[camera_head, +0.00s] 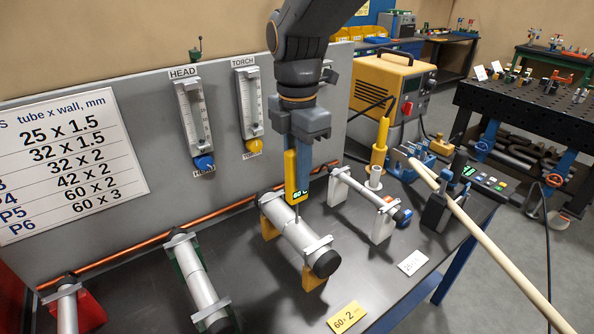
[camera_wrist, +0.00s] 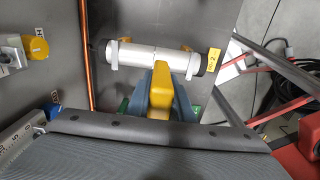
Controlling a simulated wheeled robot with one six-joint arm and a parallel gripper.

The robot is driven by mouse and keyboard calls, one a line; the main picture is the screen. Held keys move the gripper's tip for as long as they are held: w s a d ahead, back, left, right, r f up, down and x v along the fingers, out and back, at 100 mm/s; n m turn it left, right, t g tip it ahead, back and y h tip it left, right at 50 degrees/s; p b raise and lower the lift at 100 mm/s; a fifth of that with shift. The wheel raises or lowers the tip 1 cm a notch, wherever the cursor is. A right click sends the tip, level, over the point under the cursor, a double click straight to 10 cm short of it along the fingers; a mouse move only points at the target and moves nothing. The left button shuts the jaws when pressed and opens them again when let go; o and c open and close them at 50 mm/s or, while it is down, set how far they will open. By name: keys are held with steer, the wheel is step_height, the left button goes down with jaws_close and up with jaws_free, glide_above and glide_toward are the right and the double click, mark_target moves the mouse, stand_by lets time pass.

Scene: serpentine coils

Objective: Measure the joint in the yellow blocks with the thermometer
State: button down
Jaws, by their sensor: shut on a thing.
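My gripper (camera_head: 301,160) is shut on the yellow thermometer (camera_head: 291,178), which hangs upright with its thin probe pointing down. Its small display shows green digits that I cannot read surely. The probe tip is at the top of the silver tube (camera_head: 293,238) in the yellow blocks (camera_head: 314,277); I cannot tell whether it touches. The tube lies level, with light clamps and a dark end cap. In the wrist view, the thermometer (camera_wrist: 160,92) sits between my fingers (camera_wrist: 163,90), in front of the tube (camera_wrist: 150,58). It hides part of the tube's middle, and the joint is not clear.
Silver tubes on green blocks (camera_head: 200,277) and red blocks (camera_head: 89,311) lie to the left, and a thinner tube on white blocks (camera_head: 363,189) to the right. A copper pipe (camera_head: 150,245) runs along the back panel. A pale rod (camera_head: 480,235) crosses the right side.

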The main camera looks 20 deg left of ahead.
steer(key=shift+r, duration=0.1)
stand_by(0.5)
steer(key=shift+r+p, duration=2.15)
steer(key=shift+r, duration=0.8)
